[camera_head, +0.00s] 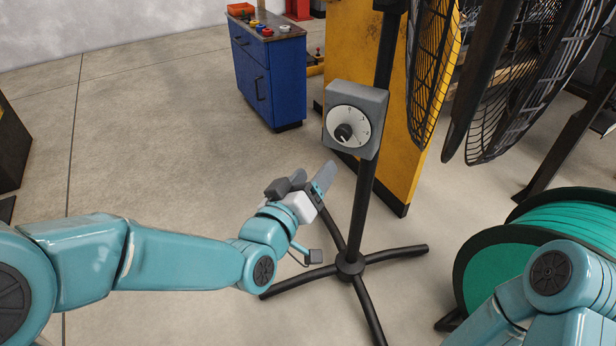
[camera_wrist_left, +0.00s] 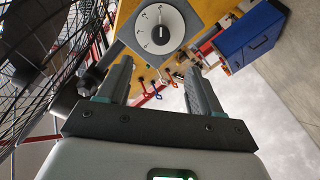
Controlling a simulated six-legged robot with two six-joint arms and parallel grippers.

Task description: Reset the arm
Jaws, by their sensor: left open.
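My left arm comes in from the left in the head view, with its left gripper (camera_head: 311,181) pointing up and right, just below a grey control box with a dial (camera_head: 346,126). The gripper is open and empty, its fingers apart from the box. In the left wrist view the two fingers of the left gripper (camera_wrist_left: 158,88) stand spread, with the white round dial (camera_wrist_left: 160,28) ahead between and beyond them. My right arm (camera_head: 550,290) shows at the lower right; its gripper is out of view.
The box sits on a black fan stand (camera_head: 361,210) with splayed feet. A blue cabinet (camera_head: 268,80), a yellow panel (camera_head: 395,110) and a black fan cage (camera_head: 525,80) stand behind. A green cable reel (camera_head: 570,215) is at right.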

